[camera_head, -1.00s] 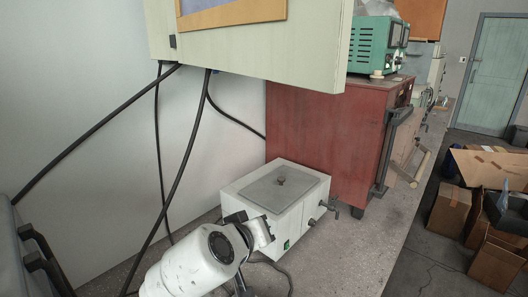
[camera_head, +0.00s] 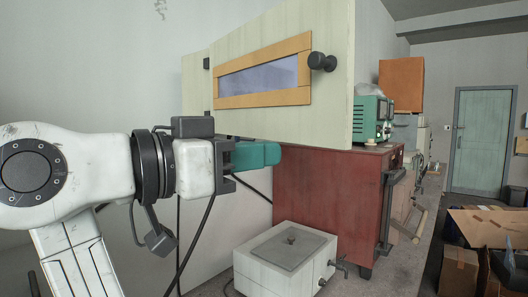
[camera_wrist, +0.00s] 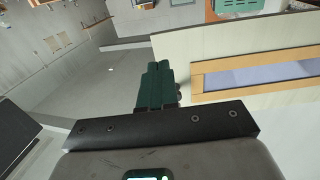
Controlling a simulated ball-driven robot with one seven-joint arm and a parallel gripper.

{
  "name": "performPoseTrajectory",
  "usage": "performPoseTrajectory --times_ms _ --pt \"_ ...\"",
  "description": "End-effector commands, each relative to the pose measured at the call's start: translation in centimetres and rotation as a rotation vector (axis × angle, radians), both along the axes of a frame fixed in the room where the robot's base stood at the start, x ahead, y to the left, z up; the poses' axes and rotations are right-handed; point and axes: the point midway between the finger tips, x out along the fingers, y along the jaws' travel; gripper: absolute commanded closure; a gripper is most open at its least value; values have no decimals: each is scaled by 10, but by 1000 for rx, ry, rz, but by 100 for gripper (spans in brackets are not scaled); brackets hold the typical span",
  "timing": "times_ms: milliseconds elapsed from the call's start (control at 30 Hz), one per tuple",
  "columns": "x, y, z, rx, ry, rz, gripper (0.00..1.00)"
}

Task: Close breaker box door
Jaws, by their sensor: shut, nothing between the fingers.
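The breaker box door (camera_head: 335,110) is a cream panel with an orange-framed window (camera_head: 262,75) and a black knob (camera_head: 322,61) near its right edge. It stands out from the wall, apparently open; the box inside is hidden. My gripper (camera_head: 262,155) is at the door's lower edge in the head view, its green fingers shut and empty. In the wrist view the shut fingers (camera_wrist: 157,85) point up the picture, with the door (camera_wrist: 240,40) to their right. I cannot tell whether they touch it.
A white box with a grey lid (camera_head: 285,250) sits on the bench below. A red cabinet (camera_head: 325,205) stands behind it, with a green instrument (camera_head: 370,118) on top. Black cables (camera_head: 195,235) hang below the door. Cardboard boxes (camera_head: 485,225) lie on the floor at right.

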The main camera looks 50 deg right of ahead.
Motion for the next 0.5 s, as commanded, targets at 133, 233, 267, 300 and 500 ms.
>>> performPoseTrajectory --times_ms 133,233,267,300,500 --pt "-7 -29 2 1 0 -3 100" --pt "-11 -49 2 1 1 -2 100" --pt "-12 -54 2 1 1 -2 100" --pt "-14 -62 2 0 1 -2 100" --pt "-20 -94 2 0 2 1 100"
